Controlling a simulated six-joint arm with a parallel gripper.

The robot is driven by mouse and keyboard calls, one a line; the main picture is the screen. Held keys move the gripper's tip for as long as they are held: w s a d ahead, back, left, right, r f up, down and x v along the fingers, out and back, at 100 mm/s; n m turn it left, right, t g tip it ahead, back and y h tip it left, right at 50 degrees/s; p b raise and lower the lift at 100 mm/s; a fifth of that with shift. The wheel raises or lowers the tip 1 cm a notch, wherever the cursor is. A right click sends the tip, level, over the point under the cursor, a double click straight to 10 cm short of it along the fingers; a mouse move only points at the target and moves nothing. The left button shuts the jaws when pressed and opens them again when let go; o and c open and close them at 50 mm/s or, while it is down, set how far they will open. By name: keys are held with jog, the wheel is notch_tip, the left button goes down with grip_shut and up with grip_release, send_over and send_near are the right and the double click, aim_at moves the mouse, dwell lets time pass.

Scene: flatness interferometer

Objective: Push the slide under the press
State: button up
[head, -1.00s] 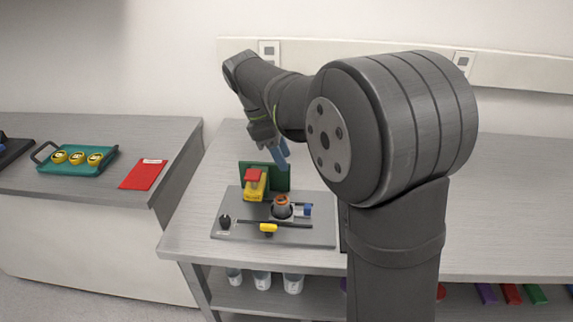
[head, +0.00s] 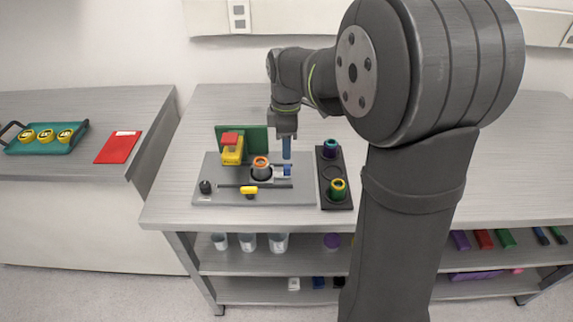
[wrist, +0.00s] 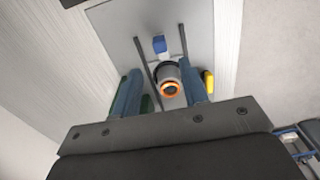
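The slide (head: 261,172) is a grey round carrier holding a part with an orange rim. A blue tab (head: 283,171) sits at its right. It stands on rails on a grey base plate (head: 222,196), right of the press (head: 232,152), which is yellow with a red top. My gripper (head: 287,148) points down above and behind the blue tab, apparently not touching it. In the wrist view, my gripper's blue fingers (wrist: 164,92) are spread with nothing gripped. The slide (wrist: 172,76) and blue tab (wrist: 159,45) show beyond and between them.
A yellow handle (head: 249,189) and a black knob (head: 205,187) are at the plate's front. A green panel (head: 258,139) stands behind the press. A black holder (head: 336,202) with two ringed parts is to the right. The table's left and back are clear.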

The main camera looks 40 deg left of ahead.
aim_at(287, 166)
notch_tip(287, 166, down, 8)
jog(key=shift+f, duration=0.1)
jog(key=shift+c, duration=0.2)
grip_shut()
